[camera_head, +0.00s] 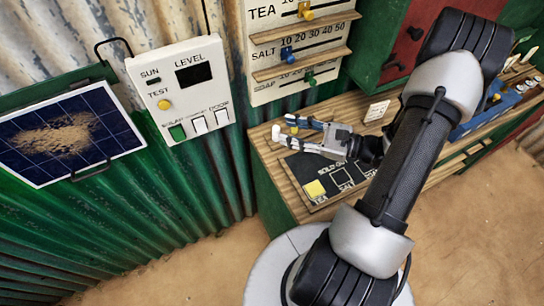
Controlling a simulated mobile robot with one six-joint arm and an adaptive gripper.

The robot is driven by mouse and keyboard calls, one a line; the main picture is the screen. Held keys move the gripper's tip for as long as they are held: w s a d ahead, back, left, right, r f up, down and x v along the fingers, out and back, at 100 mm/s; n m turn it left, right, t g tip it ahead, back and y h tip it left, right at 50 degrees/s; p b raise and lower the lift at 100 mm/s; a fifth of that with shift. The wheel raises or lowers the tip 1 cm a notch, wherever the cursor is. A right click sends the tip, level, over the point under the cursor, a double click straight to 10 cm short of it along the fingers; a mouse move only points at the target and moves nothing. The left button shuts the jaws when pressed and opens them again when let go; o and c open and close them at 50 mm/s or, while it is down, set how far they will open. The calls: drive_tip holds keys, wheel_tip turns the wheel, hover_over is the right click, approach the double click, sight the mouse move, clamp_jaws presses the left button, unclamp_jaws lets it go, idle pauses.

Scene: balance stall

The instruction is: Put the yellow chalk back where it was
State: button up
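My gripper (289,130) reaches left over the near end of the wooden counter, above the dark slate board. Its two fingers are apart, with a gap between the tips. A small yellow piece (294,130), which looks like the yellow chalk, shows between the fingertips; I cannot tell if it touches them or lies on the counter below. A white piece (277,133) is just left of the fingertips. The slate board (335,174) has white lettering and outlined boxes, partly hidden by my arm.
The wooden counter (287,178) runs to the back right, with a blue tray (476,122) and small items. A white card (377,111) stands behind my gripper. A slider board (300,45), a level panel (181,88) and a sandy solar panel (70,137) are along the wall.

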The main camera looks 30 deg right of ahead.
drive_tip(key=s+a+r+n+g, duration=0.4)
drive_tip(key=a+r+n+g, duration=0.15)
drive_tip(key=a+n, duration=0.2)
drive_tip(key=s+a+r+n+g, duration=0.35)
drive_tip(key=a+n+g, duration=0.25)
drive_tip(key=a, duration=0.3)
drive_tip(key=s+r+n+t+h, duration=0.3)
drive_tip(key=s+r+n+h, duration=0.4)
drive_tip(key=n+h, duration=0.3)
drive_tip(key=shift+s+d+r+n+h, duration=0.2)
drive_tip(key=shift+d+r+n+h, duration=0.15)
drive_tip(key=shift+r+n, duration=0.65)
drive_tip(key=shift+f, duration=0.15)
